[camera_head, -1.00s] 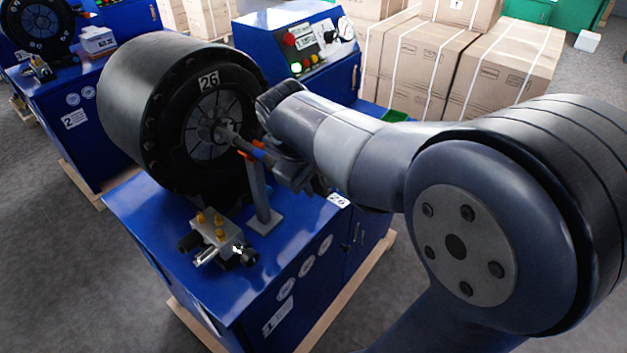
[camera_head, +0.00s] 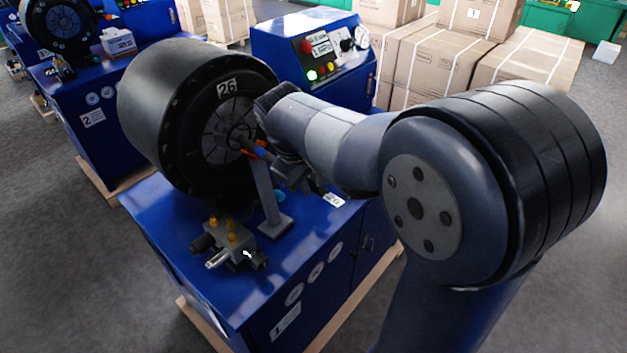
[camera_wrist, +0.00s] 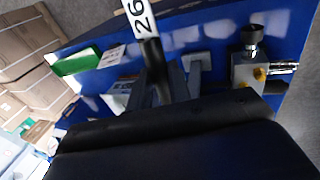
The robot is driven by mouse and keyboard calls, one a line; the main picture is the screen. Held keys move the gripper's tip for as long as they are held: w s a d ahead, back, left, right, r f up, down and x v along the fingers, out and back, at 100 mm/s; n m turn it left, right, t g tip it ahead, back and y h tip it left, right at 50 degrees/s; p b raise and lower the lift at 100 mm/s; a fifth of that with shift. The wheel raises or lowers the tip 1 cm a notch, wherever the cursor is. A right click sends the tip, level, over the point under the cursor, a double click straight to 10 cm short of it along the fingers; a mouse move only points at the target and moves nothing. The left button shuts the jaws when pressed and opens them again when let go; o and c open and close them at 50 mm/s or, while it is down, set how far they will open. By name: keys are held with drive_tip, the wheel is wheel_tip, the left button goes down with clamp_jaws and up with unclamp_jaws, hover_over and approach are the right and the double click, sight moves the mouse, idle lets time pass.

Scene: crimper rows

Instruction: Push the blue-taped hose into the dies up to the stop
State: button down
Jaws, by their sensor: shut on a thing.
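The black hose with blue tape (camera_head: 257,149) and an orange mark beside the blue points into the round face of the crimper. Its front end is at the central opening of the dies (camera_head: 219,133); how deep it sits, and the stop, I cannot see. My gripper (camera_head: 280,169) is shut on the hose behind the tape, partly hidden by my arm. In the wrist view, the hose (camera_wrist: 151,50) runs between my fingers (camera_wrist: 168,88) and carries a white 26 tag (camera_wrist: 140,18). The dies do not show there.
A grey post (camera_head: 268,196) stands on the blue bench (camera_head: 215,300) under the hose. A valve block (camera_head: 231,243) with yellow caps sits in front of it. A control box (camera_head: 315,50) stands behind, with cartons (camera_head: 430,65) beyond.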

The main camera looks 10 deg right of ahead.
drive_tip(key=shift+w+a+p, duration=0.3)
drive_tip(key=shift+w+a, duration=0.2)
drive_tip(key=shift+w, duration=0.2)
drive_tip(key=shift+w+a+p, duration=0.3)
drive_tip(key=shift+w+a, duration=0.2)
drive_tip(key=shift+w, duration=0.2)
drive_tip(key=shift+d+r, duration=0.1)
drive_tip(key=shift+r, duration=0.1)
drive_tip(key=shift+w+a+p, duration=0.55)
drive_tip(key=shift+w+a, duration=0.05)
drive_tip(key=shift+w, duration=0.1)
drive_tip(key=shift+r+p, duration=0.1)
drive_tip(key=shift+p, duration=0.4)
drive_tip(key=c, duration=1.2)
unclamp_jaws()
drive_tip(key=shift+c, duration=0.2)
